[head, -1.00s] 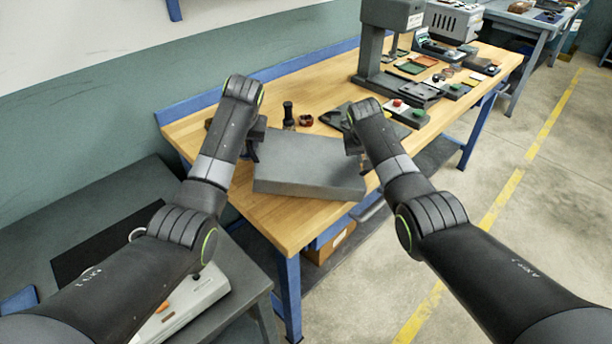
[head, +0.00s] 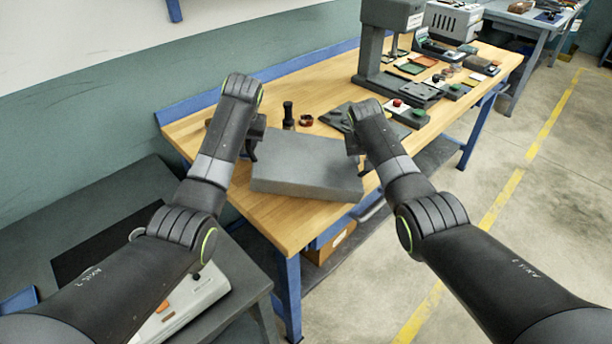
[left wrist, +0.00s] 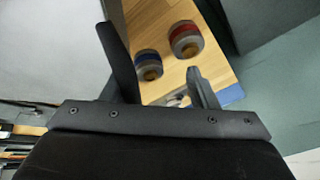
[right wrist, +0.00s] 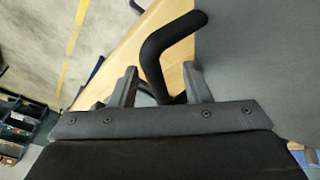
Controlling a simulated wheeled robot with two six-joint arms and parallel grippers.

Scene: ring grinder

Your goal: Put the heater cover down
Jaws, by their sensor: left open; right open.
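The heater cover (head: 306,168) is a large grey flat-topped box lying on the near part of the wooden workbench. My left gripper (head: 251,150) is at its left end and my right gripper (head: 357,160) at its right end. In the right wrist view a bent black handle (right wrist: 157,55) on the cover's side (right wrist: 265,50) runs down between the open fingers of my right gripper (right wrist: 158,88). In the left wrist view my left gripper (left wrist: 163,80) is open with no handle seen between its fingers; a grey surface, likely the cover (left wrist: 45,45), lies to the left.
Behind the cover on the workbench (head: 285,212) stand a dark cylinder (head: 288,114) and a small reddish-brown ring-like part (head: 306,120). A grey press (head: 375,60) and several small trays fill the far end. The left wrist view shows red-banded (left wrist: 186,38) and blue-banded (left wrist: 148,63) cylinders.

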